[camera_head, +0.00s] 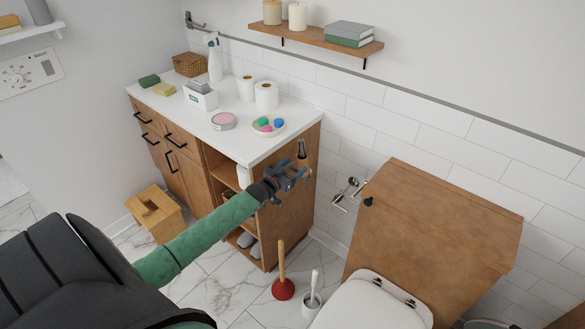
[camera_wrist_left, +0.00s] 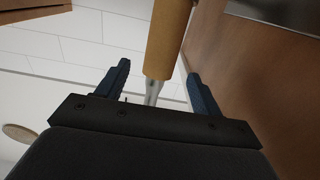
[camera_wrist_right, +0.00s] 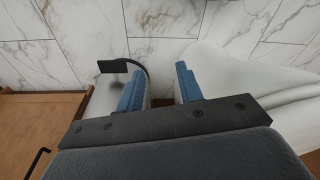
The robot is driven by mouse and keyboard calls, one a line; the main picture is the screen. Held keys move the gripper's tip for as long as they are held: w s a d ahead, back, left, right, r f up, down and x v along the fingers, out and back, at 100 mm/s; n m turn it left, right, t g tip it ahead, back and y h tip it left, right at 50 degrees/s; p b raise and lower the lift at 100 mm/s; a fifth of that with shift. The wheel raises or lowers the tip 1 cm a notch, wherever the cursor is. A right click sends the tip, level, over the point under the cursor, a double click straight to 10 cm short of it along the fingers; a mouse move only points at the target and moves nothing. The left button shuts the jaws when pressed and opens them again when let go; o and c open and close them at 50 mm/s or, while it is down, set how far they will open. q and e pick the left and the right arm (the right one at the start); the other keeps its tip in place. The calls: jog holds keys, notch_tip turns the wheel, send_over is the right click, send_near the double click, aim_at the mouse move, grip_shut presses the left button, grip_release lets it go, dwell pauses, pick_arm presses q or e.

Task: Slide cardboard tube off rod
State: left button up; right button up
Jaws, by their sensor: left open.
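The brown cardboard tube (camera_wrist_left: 167,40) sits on a shiny metal rod (camera_wrist_left: 152,93) in the left wrist view. My left gripper (camera_wrist_left: 160,80) is open, with its two blue fingers on either side of the rod and the tube's near end. I cannot tell whether either finger touches the tube. In the head view my left gripper (camera_head: 296,172) is beside the wooden cabinet's end, just below a small brown and dark upright thing (camera_head: 302,149), probably the tube. My right gripper (camera_wrist_right: 160,88) is open with nothing seen between its fingers; it is out of the head view.
The cabinet's white countertop (camera_head: 200,115) holds paper rolls (camera_head: 266,95), a spray bottle (camera_head: 214,57) and a dish (camera_head: 268,127). A plunger (camera_head: 283,287) and toilet brush (camera_head: 312,297) stand on the floor near the toilet (camera_head: 372,305). A wooden stool (camera_head: 155,213) stands left.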

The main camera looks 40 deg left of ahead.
aim_at(299, 163)
pick_arm(q)
jog(key=shift+w+r, duration=0.2)
jog(key=shift+w, duration=0.45)
jog(key=w, duration=0.2)
jog(key=w+p, duration=0.1)
jog(key=shift+w+d+f, duration=0.15)
jog(key=shift+f, duration=0.1)
jog(key=shift+w+p, duration=0.35)
jog(key=shift+w, duration=0.6)
pick_arm(e)
jog(key=f, duration=0.3)
jog(key=s+f, duration=0.1)
jog(key=f, duration=0.1)
jog(key=shift+d+f, duration=0.25)
jog(key=shift+f, duration=0.1)
jog(key=shift+s, duration=0.1)
pick_arm(q)
jog(key=shift+d, duration=0.1)
jog(key=c, duration=1.1)
jog(key=shift+o, duration=0.2)
jog(key=shift+r, duration=0.1)
pick_arm(e)
jog(key=shift+r, duration=0.15)
